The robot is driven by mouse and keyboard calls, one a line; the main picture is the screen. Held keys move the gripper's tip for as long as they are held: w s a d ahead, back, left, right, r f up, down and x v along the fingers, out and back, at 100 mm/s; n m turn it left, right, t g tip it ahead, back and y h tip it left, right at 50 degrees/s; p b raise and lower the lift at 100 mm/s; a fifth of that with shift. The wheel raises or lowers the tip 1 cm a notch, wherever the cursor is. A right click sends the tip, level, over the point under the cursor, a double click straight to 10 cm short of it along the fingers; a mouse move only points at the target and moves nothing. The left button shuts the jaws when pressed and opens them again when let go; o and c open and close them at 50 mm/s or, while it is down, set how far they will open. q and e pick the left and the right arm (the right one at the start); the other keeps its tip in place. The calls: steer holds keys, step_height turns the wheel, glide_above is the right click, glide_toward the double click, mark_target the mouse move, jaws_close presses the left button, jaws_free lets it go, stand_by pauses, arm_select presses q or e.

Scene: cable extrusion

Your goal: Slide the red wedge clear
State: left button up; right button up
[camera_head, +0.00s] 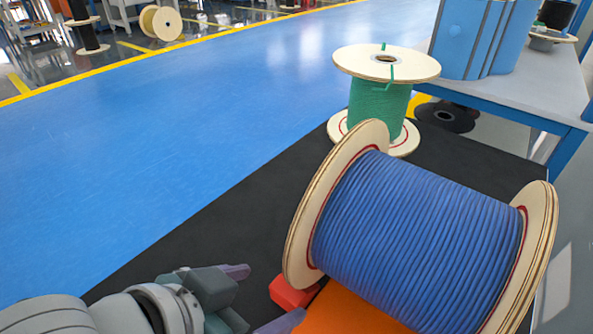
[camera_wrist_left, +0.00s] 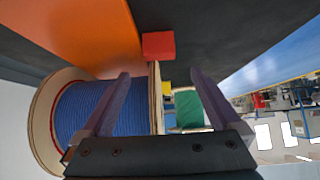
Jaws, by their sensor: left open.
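The red wedge (camera_head: 293,291) sits on the dark mat against the left flange of the big blue cable spool (camera_head: 415,240), beside an orange piece (camera_head: 350,312). It also shows in the left wrist view (camera_wrist_left: 158,45), near the flange edge and the orange piece. My left gripper (camera_head: 262,297) is open and empty, just left of the wedge. In the left wrist view, its fingers (camera_wrist_left: 158,77) are spread, with the wedge beyond the tips and in line with the gap. Whether a finger touches the wedge, I cannot tell. My right gripper is not in view.
A green cable spool (camera_head: 379,105) stands upright behind the blue one. A workbench (camera_head: 500,80) with a blue container (camera_head: 480,38) is at the back right. The black mat (camera_head: 215,240) is bare left of the spools, with open blue floor (camera_head: 150,140) beyond.

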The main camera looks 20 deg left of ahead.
mark_target(288, 289)
arm_select(q)
steer(key=b+x, duration=0.3)
steer(key=x, duration=0.3)
steer(key=shift+s, duration=0.1)
steer(key=shift+w+d+f, duration=0.15)
steer(key=shift+w+f, duration=0.1)
steer(key=shift+w, duration=0.15)
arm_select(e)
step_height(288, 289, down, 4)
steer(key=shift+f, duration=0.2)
arm_select(q)
steer(key=shift+c, duration=0.2)
